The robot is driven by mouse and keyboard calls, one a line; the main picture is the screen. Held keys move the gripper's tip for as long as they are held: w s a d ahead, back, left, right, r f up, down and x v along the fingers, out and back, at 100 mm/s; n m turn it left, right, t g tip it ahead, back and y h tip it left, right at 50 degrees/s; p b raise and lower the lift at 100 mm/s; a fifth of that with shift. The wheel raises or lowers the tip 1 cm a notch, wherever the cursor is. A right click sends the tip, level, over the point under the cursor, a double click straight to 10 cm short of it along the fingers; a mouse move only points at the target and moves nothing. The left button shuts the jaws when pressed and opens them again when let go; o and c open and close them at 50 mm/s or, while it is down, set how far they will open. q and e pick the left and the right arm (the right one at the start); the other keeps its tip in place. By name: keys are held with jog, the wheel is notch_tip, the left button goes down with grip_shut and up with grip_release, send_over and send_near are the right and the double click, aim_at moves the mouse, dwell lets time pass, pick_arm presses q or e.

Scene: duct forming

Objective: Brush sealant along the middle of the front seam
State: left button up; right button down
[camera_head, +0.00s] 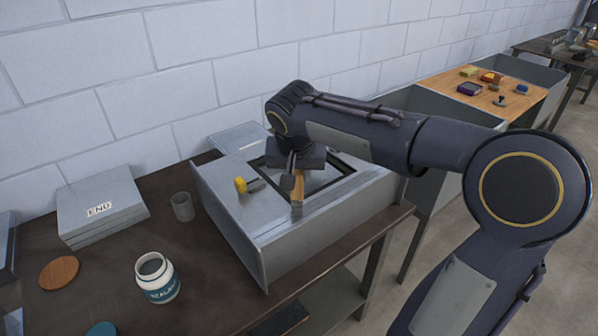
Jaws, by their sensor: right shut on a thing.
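My right gripper (292,176) is shut on a brush (298,187) with a wooden-coloured handle. The brush points down over the near top edge of a grey metal duct piece (268,232). Its tip (297,208) appears at or just above the front seam; I cannot tell whether it touches. The fingers are partly hidden by my wrist. An open white jar labelled sealant (156,278) stands on the dark table to the left of the duct. My left gripper is out of view.
A yellow-headed tool (246,185) lies on the duct top. A grey cup (182,206), a box marked END (100,205) and a round wooden disc (59,273) are on the dark table (105,277). Another table with small coloured items (469,89) stands at the back right.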

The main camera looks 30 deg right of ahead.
jog(key=shift+a+f, duration=0.2)
jog(key=a, duration=0.2)
jog(key=shift+s+a+r, duration=0.15)
jog(key=shift+s+a, duration=0.05)
jog(key=shift+a, duration=0.15)
jog(key=shift+w+d+r, duration=0.1)
jog(key=shift+d+r, duration=0.05)
dwell(0.3)
jog(key=shift+w+d, duration=0.1)
jog(key=shift+d, duration=1.45)
jog(key=shift+w+d, duration=0.1)
jog(key=shift+d, duration=1.15)
